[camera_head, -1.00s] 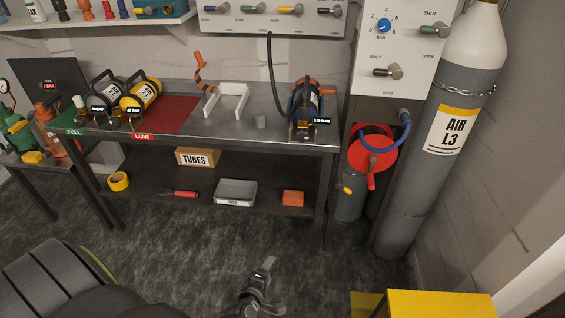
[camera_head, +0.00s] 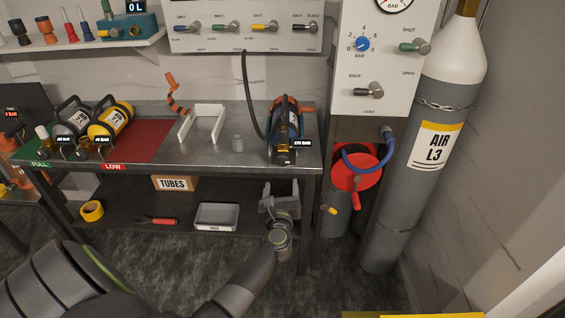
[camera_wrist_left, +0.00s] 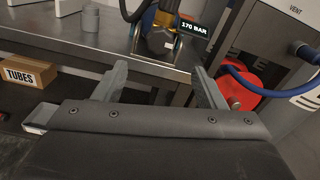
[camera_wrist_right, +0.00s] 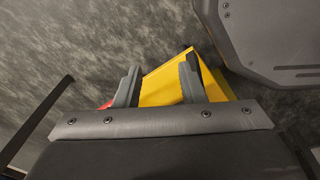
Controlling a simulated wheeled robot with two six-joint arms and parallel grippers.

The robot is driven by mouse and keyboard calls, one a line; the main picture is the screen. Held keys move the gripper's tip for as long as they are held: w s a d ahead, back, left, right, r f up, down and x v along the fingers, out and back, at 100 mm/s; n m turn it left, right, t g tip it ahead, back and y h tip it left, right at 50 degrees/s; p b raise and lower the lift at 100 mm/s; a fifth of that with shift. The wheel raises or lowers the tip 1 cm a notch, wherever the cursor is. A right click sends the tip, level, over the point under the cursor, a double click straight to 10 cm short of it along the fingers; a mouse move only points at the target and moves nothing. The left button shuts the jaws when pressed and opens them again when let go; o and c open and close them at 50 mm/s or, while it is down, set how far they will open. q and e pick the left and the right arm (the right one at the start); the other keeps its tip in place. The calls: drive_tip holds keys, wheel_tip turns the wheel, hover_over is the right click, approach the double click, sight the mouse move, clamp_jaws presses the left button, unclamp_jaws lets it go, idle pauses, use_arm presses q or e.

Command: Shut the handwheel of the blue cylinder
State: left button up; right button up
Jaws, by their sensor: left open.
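The blue cylinder (camera_head: 291,114) lies on the steel bench near its right end, a black hose running up from it and a 170 BAR tag beside it. Its brass valve end (camera_head: 284,143) faces the bench's front edge; it also shows in the left wrist view (camera_wrist_left: 156,42). I cannot make out the handwheel clearly. My left gripper (camera_head: 281,190) is open and empty, in front of and below the bench edge under that valve. In the left wrist view its fingers (camera_wrist_left: 160,72) are spread below the valve, apart from it. My right gripper (camera_wrist_right: 158,70) is open over the floor.
A red drum-like part (camera_head: 352,172) and a tall AIR L3 cylinder (camera_head: 425,110) stand right. A yellow box (camera_wrist_right: 163,88) is beyond my right fingers.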

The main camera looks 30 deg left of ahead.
sight(283, 162)
use_arm(q)
drive_tip(key=b+x, duration=0.1)
drive_tip(key=x, duration=1.1)
drive_tip(key=shift+s, duration=0.1)
drive_tip(key=shift+c, duration=0.3)
drive_tip(key=c, duration=0.9)
